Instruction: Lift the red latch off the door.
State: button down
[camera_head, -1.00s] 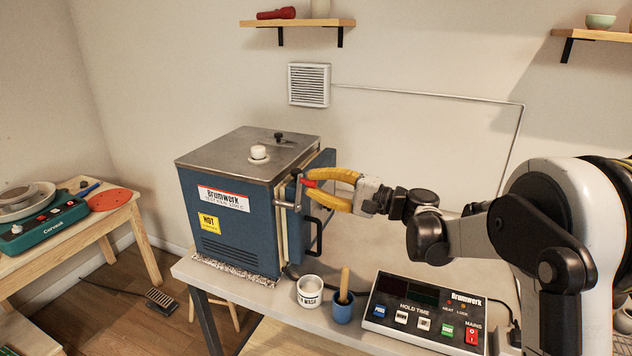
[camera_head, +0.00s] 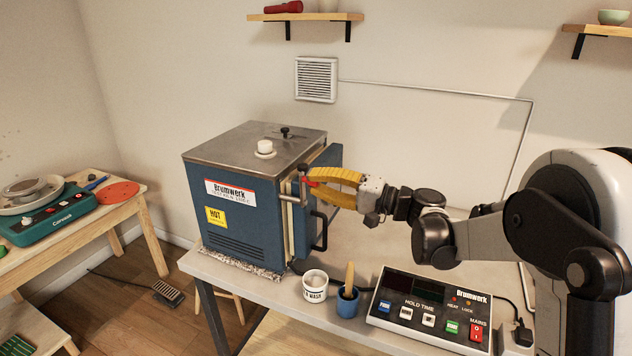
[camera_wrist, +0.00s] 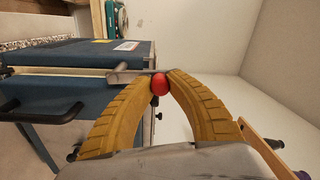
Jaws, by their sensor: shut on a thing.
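The blue kiln (camera_head: 240,205) stands on the bench with its door (camera_head: 325,190) on its right side. The red latch (camera_head: 312,183) is at the door's upper front edge, mostly hidden by the yellow fingers in the head view. In the wrist view its round red end (camera_wrist: 160,84) sits between my fingertips, with a metal bar (camera_wrist: 135,76) just beyond it. My gripper (camera_head: 318,178) is shut on the red latch. The latch still appears at the door's metal fittings; whether it is clear of them I cannot tell. A black door handle (camera_head: 320,230) is below.
A white pot (camera_head: 314,285), a blue cup (camera_head: 347,302) with a wooden handle in it, and a control box (camera_head: 430,305) stand on the bench (camera_head: 225,268) below my arm. A table with a potter's wheel (camera_head: 50,220) is at the left.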

jog(key=c, duration=1.2)
grip_release()
jog(key=shift+a, duration=0.1)
jog(key=shift+c, duration=0.2)
jog(key=v, duration=1.2)
